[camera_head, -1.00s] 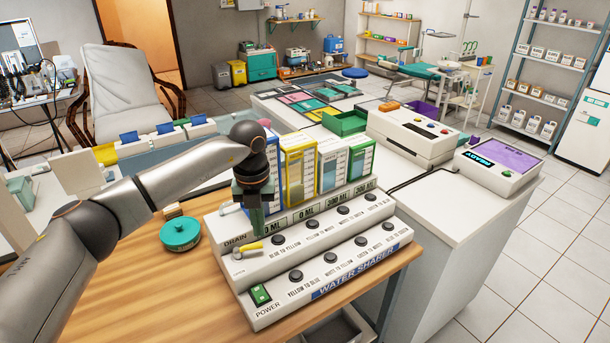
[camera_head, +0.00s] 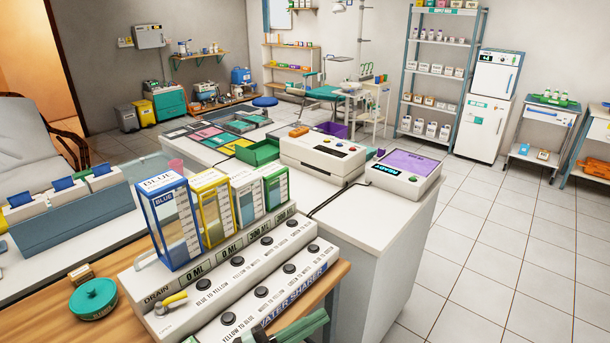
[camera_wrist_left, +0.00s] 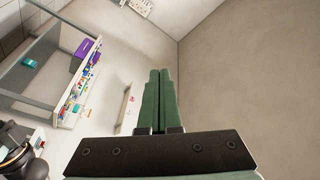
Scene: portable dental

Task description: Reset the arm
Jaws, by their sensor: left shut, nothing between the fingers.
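My left gripper (camera_head: 318,319) shows at the bottom edge of the head view, in front of the water sharer (camera_head: 196,298). Its green fingers are shut and empty, and they cover part of the machine's front label. In the left wrist view the fingers (camera_wrist_left: 159,98) lie together against a bare wall, with nothing between them. The water sharer is white with rows of black knobs and a yellow-handled drain valve (camera_head: 171,302). Blue-framed (camera_head: 168,225), yellow-framed (camera_head: 212,208), white and green-framed containers stand along its back. My right gripper is not in view.
A teal round pot (camera_head: 93,299) stands on the wooden table (camera_head: 50,327) at the left. A white counter (camera_head: 385,215) behind carries a white device (camera_head: 322,157) and a purple-topped device (camera_head: 409,167). Open tiled floor (camera_head: 500,240) lies to the right.

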